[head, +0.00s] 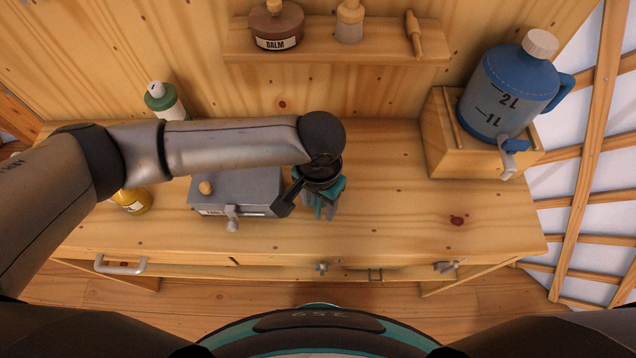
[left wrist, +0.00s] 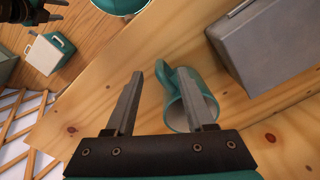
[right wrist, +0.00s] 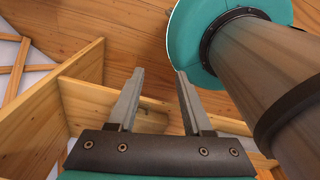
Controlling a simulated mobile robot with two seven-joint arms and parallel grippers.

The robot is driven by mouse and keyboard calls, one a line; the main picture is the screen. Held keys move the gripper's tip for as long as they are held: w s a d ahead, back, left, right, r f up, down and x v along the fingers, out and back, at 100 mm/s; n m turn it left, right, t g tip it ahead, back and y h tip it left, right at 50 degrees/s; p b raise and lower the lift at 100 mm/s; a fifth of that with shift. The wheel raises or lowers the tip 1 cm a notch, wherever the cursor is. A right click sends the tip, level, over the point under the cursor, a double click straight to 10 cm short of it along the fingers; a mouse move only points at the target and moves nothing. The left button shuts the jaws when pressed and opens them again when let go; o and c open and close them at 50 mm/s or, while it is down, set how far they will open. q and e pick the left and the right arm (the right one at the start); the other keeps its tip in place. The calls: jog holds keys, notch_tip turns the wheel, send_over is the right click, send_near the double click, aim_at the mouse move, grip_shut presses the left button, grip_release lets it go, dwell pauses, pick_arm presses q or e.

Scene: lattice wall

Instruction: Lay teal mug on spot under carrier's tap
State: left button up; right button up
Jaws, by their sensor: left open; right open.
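The teal mug (left wrist: 176,113) is on the wooden worktop in the left wrist view, its pale inside and handle showing. I cannot tell for sure whether it stands or lies. My left gripper (left wrist: 149,70) is open, with the mug beyond and beside its right finger. In the head view the left gripper (head: 325,211) hangs over the worktop's middle and hides most of the mug. The blue carrier (head: 508,88) sits on a wooden stand at the right, its tap (head: 508,152) at the front. No marked spot can be made out under it. My right gripper (right wrist: 159,72) is open and empty.
A grey box (head: 240,188) stands left of the left gripper. A shelf (head: 345,52) runs along the back wall. The worktop (head: 410,215) is clear between gripper and stand (head: 445,150).

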aim_at(317, 216)
pick_arm(q)
jog(key=shift+s+a+f+b, duration=0.1)
jog(key=shift+f+b, duration=0.35)
jog(key=shift+f, duration=2.35)
grip_shut()
jog(key=shift+r, duration=0.1)
